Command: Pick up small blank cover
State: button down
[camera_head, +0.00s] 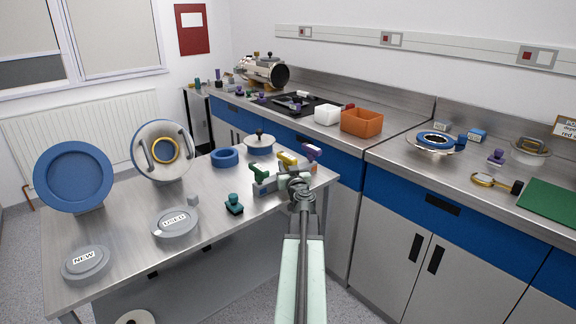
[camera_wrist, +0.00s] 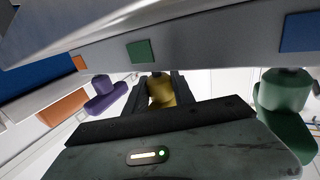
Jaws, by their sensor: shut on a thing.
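My gripper (camera_head: 298,182) is at the grey rack (camera_head: 268,188) on the right end of the steel table. In the wrist view, its two dark fingers (camera_wrist: 158,92) are shut on a yellow-handled piece (camera_wrist: 161,90), one finger on each side. The yellow handle also shows in the head view (camera_head: 287,158), at the rack between a green handle (camera_head: 259,172) and a purple handle (camera_head: 311,151). I cannot tell which piece is the small blank cover, nor whether the yellow piece is clear of the rack. Its lower part is hidden.
A loose teal-handled piece (camera_head: 234,204) stands left of the rack. Round grey stands marked NEW (camera_head: 86,265) and USED (camera_head: 176,224), a blue ring (camera_head: 225,157) and a lidded dish (camera_head: 259,143) are on the table. White (camera_head: 327,115) and orange (camera_head: 362,122) bins stand on the counter behind.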

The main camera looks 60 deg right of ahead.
notch_tip(320, 180, up, 23)
jog(key=p, duration=2.2)
jog(key=shift+f, duration=0.2)
jog(key=shift+s, duration=0.1)
